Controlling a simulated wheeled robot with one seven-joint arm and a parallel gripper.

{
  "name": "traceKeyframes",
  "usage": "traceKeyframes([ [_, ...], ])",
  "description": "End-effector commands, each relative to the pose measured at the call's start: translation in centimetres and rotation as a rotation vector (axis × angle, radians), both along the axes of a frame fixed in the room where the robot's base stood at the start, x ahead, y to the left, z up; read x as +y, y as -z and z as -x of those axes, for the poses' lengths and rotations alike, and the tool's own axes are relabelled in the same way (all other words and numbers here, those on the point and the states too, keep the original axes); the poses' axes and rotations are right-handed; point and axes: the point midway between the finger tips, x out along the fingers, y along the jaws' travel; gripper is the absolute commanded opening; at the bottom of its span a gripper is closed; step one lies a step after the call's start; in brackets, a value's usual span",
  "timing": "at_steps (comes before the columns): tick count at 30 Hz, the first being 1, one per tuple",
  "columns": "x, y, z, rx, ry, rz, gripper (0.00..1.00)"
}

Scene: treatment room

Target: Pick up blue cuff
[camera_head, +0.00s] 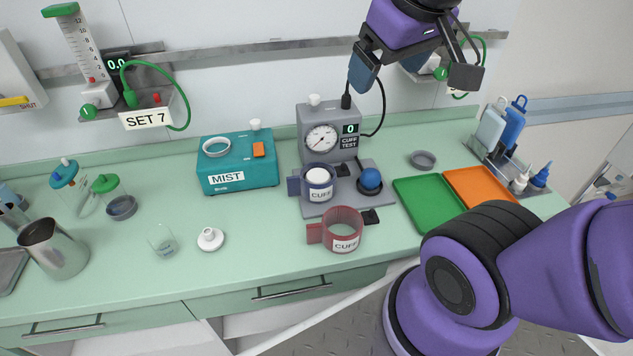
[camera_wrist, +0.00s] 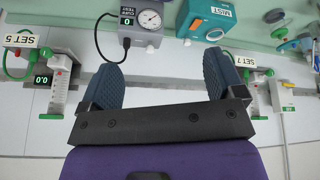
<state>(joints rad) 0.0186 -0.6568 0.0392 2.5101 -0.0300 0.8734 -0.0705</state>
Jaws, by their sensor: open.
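The blue cuff (camera_head: 318,193) is a dark blue ring with a white "CUFF" label and a side tab at its left. It sits on the grey base of the cuff test unit (camera_head: 325,135), around a white-topped post. My gripper (camera_head: 413,78) is high above the counter, up and to the right of the cuff, near the wall rail. It is open and empty; both fingers show apart in the wrist view (camera_wrist: 161,72). The cuff is not visible in the wrist view, which shows the test unit's gauge (camera_wrist: 149,19) upside down.
The teal MIST box (camera_head: 238,170) is at the left. Green (camera_head: 428,205) and orange (camera_head: 480,187) trays lie right. Wall rail (camera_head: 300,45) runs behind.

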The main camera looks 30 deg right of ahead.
Motion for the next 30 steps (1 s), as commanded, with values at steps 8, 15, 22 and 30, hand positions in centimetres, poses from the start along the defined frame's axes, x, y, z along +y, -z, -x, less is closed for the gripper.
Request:
traceKeyframes([
  [8, 0.3, 2.9, -5.5, 0.108, -0.183, 0.133, 0.88],
  [15, 0.7, 6.4, -9.9, 0.194, -0.361, 0.213, 0.88],
  [22, 1.3, 10.5, -13.7, 0.270, -0.547, 0.259, 0.88],
  [30, 2.3, 16.3, -17.3, 0.343, -0.775, 0.273, 0.88],
])
